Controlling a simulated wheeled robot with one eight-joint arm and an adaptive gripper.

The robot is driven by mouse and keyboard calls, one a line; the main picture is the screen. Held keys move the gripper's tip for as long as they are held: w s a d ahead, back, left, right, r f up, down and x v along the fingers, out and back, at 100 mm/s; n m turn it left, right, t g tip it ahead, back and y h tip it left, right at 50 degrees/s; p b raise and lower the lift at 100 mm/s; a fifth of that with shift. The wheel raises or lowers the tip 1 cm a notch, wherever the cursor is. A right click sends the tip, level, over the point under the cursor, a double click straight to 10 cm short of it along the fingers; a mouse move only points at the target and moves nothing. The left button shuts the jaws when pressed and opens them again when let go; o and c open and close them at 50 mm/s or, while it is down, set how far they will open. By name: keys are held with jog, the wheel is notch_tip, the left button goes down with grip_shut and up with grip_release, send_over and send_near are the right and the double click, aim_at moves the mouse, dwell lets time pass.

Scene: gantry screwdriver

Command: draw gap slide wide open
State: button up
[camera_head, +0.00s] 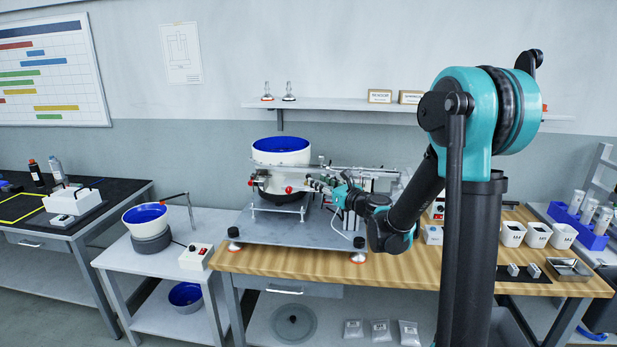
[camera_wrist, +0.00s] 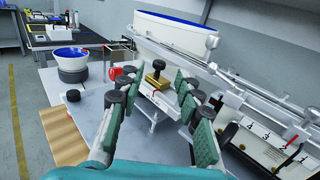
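In the wrist view my gripper (camera_wrist: 156,88) is open, its two green-padded fingers spread wide. Between and beyond the fingertips is a brass-coloured block with a knob (camera_wrist: 155,74), on a pale slide-like piece (camera_wrist: 157,97) with small markings. This looks like the gap slide, but I cannot be sure. I see no finger touching the brass block. In the head view my gripper (camera_head: 336,188) is at the feeder machine, just right of its bowl; the slide cannot be made out there.
A white feeder bowl with blue inside (camera_head: 281,151) stands behind. A rail (camera_wrist: 255,92) and a numbered plate (camera_wrist: 262,137) lie close on the right. A grey base plate (camera_head: 290,228) carries the machine. A smaller bowl (camera_head: 145,216) and a switch box (camera_head: 196,256) are left.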

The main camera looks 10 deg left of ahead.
jog(key=x, duration=0.6)
jog(key=shift+w+a, duration=0.25)
jog(key=shift+c, duration=0.6)
grip_shut()
